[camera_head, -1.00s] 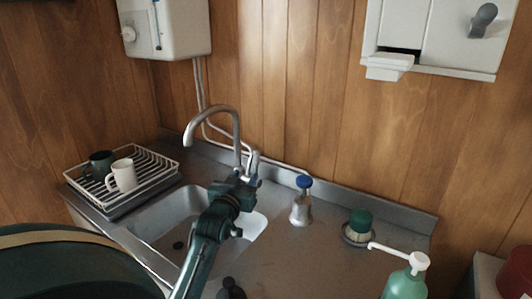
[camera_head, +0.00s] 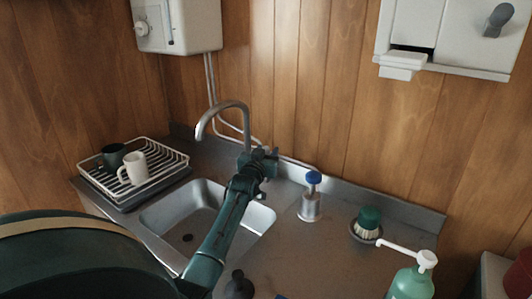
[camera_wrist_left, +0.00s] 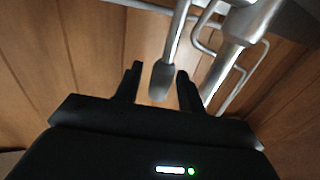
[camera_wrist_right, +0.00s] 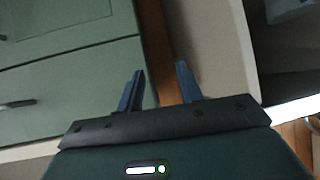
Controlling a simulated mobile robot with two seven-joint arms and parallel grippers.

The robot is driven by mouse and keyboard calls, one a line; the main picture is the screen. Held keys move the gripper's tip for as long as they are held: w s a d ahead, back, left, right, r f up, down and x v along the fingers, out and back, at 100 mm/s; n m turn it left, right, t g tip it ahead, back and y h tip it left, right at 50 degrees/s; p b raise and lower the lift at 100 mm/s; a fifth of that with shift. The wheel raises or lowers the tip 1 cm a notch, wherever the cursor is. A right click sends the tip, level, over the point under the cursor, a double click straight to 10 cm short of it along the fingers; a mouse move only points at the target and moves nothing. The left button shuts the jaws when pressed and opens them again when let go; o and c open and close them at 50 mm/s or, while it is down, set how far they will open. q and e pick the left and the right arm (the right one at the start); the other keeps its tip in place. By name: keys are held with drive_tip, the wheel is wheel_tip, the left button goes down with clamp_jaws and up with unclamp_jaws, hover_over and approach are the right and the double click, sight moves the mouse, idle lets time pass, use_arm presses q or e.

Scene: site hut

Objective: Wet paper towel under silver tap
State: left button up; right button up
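The silver tap (camera_head: 245,125) stands behind the sink, its curved spout over the basin (camera_head: 190,210). No water shows at the spout. My left gripper (camera_head: 264,160) is at the tap's base, partly hiding it. In the left wrist view the gripper (camera_wrist_left: 158,80) is open, with a flat grey lever end (camera_wrist_left: 162,78) showing between its fingers; I cannot tell whether they touch. A white piece (camera_head: 402,64), perhaps paper towel, juts out below the white wall dispenser (camera_head: 455,40). My right gripper (camera_wrist_right: 160,85) is open and empty, outside the head view.
A rack (camera_head: 165,158) with a dark mug (camera_head: 112,157) and a white mug (camera_head: 132,168) stands left. Right of the basin are a blue-topped metal fixture (camera_head: 310,205), a green-topped brush (camera_head: 368,222) and a green pump bottle (camera_head: 408,284). Green drawers (camera_wrist_right: 70,80) show by my right gripper.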

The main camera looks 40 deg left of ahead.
use_arm(q)
drive_tip(key=shift+c, duration=0.6)
clamp_jaws()
